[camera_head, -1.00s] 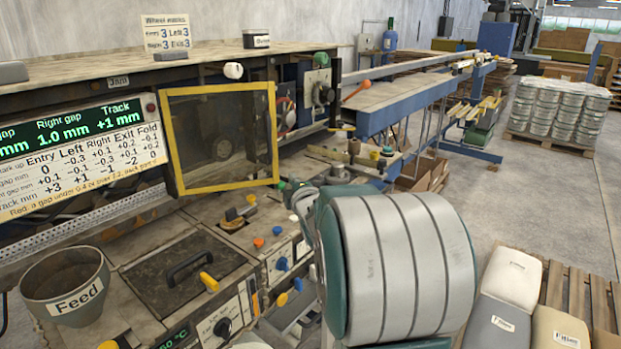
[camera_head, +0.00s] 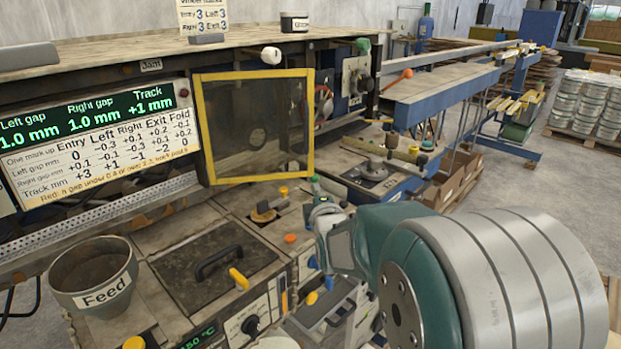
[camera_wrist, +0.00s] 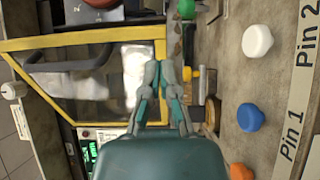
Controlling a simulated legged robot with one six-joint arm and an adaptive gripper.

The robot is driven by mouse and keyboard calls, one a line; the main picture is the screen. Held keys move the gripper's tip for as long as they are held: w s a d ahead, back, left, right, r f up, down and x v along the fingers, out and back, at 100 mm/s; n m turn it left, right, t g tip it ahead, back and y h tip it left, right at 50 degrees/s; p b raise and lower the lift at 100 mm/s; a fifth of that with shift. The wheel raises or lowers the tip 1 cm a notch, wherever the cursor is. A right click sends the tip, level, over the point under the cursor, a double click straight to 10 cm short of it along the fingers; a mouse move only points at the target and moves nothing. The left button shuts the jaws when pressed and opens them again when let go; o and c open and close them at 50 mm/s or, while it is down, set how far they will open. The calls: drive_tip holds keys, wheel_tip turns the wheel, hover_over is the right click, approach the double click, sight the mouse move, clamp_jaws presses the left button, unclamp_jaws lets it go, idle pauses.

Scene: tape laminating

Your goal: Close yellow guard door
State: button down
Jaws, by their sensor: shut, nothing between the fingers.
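The yellow guard door (camera_head: 254,125) has a yellow frame around a dark see-through panel. It stands upright in front of the machine, right of the display; I cannot tell whether it is latched. In the wrist view the door (camera_wrist: 90,85) fills the upper left, turned sideways, with objects blurred behind its panel. My gripper (camera_wrist: 158,68) is shut and empty, its tips by the frame bar nearest the machine's knobs; contact is unclear. In the head view my gripper (camera_head: 323,203) is small, below the door's lower right corner, and its tips are hard to make out.
A display board (camera_head: 95,145) is left of the door. Below are a feed cup (camera_head: 92,275), a dark lid with a black handle (camera_head: 215,265) and several coloured knobs. The wrist view shows white (camera_wrist: 257,39), blue (camera_wrist: 250,117) and orange knobs beside my gripper.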

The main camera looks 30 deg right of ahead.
sight(310, 174)
drive_tip(key=x, duration=0.6)
drive_tip(key=shift+w, duration=0.15)
